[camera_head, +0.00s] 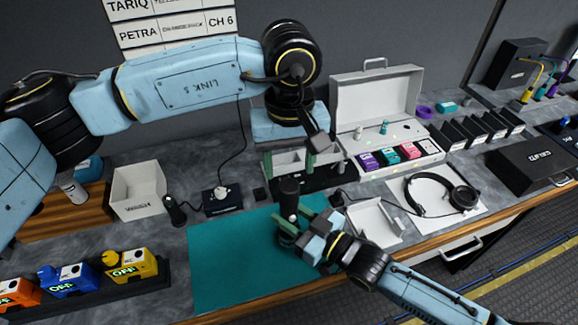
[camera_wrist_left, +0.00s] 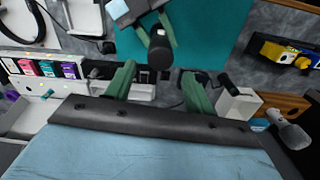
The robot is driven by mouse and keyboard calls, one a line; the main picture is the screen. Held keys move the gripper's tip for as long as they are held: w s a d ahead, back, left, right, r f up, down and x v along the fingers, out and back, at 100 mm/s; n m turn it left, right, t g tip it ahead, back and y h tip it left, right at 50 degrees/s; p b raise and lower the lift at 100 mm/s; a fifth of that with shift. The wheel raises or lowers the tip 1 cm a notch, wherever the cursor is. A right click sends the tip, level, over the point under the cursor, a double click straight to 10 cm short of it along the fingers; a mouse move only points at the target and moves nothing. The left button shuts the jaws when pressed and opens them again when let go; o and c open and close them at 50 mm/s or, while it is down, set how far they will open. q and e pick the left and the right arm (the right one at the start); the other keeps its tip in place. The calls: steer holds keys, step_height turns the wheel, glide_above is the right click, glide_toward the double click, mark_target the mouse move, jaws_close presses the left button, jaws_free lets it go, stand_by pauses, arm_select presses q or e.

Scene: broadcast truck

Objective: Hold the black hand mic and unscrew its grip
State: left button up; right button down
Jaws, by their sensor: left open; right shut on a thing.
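The black hand mic (camera_head: 288,192) stands roughly upright above the teal mat (camera_head: 225,262), with a dark rounded end upward. My right gripper (camera_head: 290,230) comes from the lower right and is shut around its lower part, which the fingers partly hide. In the left wrist view the mic (camera_wrist_left: 159,52) shows just beyond my left fingertips, between the right gripper's green fingers (camera_wrist_left: 156,30). My left gripper (camera_head: 297,166) is open and empty above and behind the mic. Its two green fingers (camera_wrist_left: 158,82) point toward the mic without touching it. I cannot make out the grip's seam.
An open white case (camera_head: 375,95) with coloured packs stands behind right. Headphones (camera_head: 463,197) and a white tray (camera_head: 373,222) lie to the right. A white bin (camera_head: 138,190) and a black box with a cable (camera_head: 222,202) are left. The mat's left half is clear.

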mark_target(289, 185)
arm_select(q)
steer(key=m, duration=0.5)
steer(key=shift+m, duration=0.3)
steer(key=m, duration=0.6)
steer(key=shift+f, duration=0.1)
steer(key=shift+m, duration=0.3)
steer(key=shift+f, duration=3.9)
